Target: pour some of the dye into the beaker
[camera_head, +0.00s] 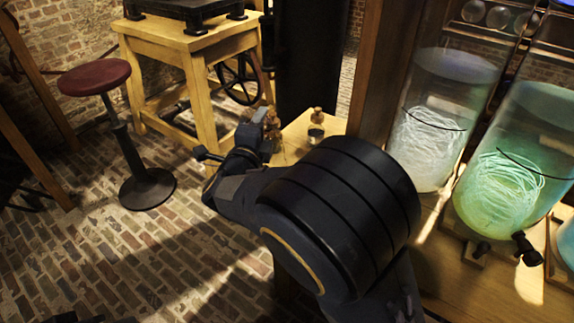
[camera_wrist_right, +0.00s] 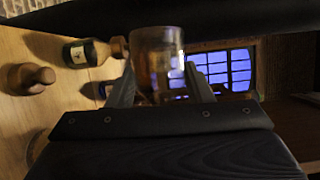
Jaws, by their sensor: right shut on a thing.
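My right gripper (camera_head: 262,138) is over the small wooden table, its fingers partly hidden by my own arm. In the right wrist view, its two fingers (camera_wrist_right: 160,90) are shut on a clear glass vessel (camera_wrist_right: 158,50) with a brownish tint. I cannot tell if this is the beaker or the dye's container. A dark stoppered bottle with a pale label (camera_wrist_right: 84,53) stands on the table beside it. A small stoppered bottle also shows on the table in the head view (camera_head: 316,127). My left gripper is not in view.
The small table's bare wood (camera_head: 295,140) shows around the bottle. A brown rounded object (camera_wrist_right: 30,78) is near the labelled bottle. Large glass jars with white (camera_head: 432,125) and green (camera_head: 510,165) coils stand at the right. A red-topped stool (camera_head: 95,77) stands at the left.

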